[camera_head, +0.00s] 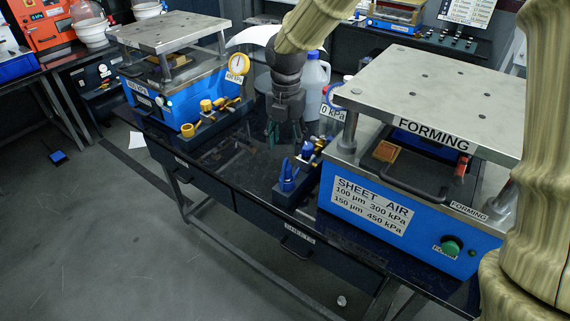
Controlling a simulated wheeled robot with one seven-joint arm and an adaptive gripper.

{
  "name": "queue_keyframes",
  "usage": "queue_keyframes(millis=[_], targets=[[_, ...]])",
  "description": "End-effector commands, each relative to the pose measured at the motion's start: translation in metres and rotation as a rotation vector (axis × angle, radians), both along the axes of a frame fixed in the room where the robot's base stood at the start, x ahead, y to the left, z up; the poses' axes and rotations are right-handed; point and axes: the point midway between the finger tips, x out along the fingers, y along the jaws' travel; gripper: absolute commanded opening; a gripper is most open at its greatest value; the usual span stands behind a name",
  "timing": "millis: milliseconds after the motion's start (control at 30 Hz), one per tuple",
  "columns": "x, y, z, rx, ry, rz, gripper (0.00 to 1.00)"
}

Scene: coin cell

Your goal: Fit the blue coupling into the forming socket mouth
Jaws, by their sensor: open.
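A blue coupling (288,178) stands on a dark block at the front edge of the black bench, left of the forming press (430,100). It has a thin blue loop or lever beside it. Behind it, next to the press, are small brass and blue fittings (308,152); the forming socket mouth seems to be among them, but it is too small to make out. My gripper (286,138) points down above the bench, behind and above the coupling. Its fingers are apart, and nothing shows between them.
A second blue press (190,85) with a gauge (238,64) and yellow fittings (205,112) stands to the left. The bench top (225,155) between the presses is mostly clear.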

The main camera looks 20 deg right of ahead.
Motion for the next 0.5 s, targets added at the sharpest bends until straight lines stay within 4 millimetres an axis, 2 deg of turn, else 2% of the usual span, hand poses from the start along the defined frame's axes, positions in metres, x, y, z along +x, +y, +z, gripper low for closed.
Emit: queue_keyframes(millis=[167,300,500], targets=[[-0.006,-0.007,-0.015,-0.002,0.002,-0.007,0.51],[-0.005,-0.012,-0.036,-0.001,0.003,-0.017,0.51],[-0.003,-0.013,-0.054,-0.001,0.003,-0.019,0.51]])
